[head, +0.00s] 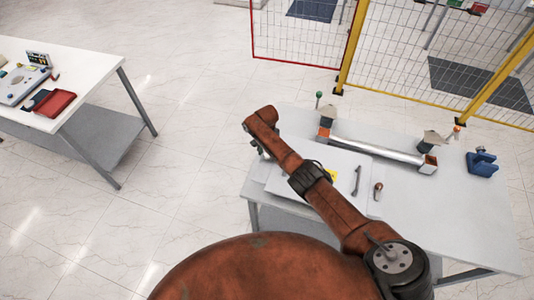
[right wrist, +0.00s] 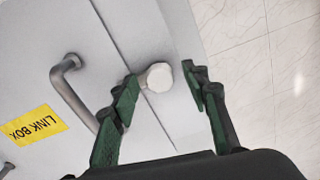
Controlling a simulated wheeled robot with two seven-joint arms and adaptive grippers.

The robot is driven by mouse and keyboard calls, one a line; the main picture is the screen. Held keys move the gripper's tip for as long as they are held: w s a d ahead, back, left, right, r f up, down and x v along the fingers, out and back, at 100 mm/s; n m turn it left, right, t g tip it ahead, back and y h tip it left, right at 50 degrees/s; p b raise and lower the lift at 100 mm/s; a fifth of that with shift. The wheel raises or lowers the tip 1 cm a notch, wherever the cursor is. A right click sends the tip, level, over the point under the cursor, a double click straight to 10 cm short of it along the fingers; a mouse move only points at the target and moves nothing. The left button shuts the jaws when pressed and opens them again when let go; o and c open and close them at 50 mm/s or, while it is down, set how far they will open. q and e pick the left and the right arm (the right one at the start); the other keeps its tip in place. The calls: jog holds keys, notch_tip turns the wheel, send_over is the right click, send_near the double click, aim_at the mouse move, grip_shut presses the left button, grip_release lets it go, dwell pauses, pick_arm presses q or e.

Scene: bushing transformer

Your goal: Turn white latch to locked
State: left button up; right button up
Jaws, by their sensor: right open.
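The white latch (right wrist: 160,76) shows in the right wrist view as a pale rounded knob at the edge of a light grey box (right wrist: 25,60). A yellow "LINK BOX" label (right wrist: 35,126) is on that box. My right gripper (right wrist: 162,90) is open, with green-padded fingers on either side of the knob; the left finger looks very close to it, but contact is unclear. In the head view my right arm reaches over the box (head: 345,168), and the latch is hidden. Whether the latch is locked cannot be told. My left gripper is not in view.
A bent grey handle (right wrist: 68,85) stands on the box left of the latch. Another table (head: 90,62) stands at the left, with clear floor between.

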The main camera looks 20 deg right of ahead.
aim_at(267, 155)
notch_tip(267, 155, up, 12)
dwell(0.6)
jog(key=shift+f, duration=0.1)
dwell(0.4)
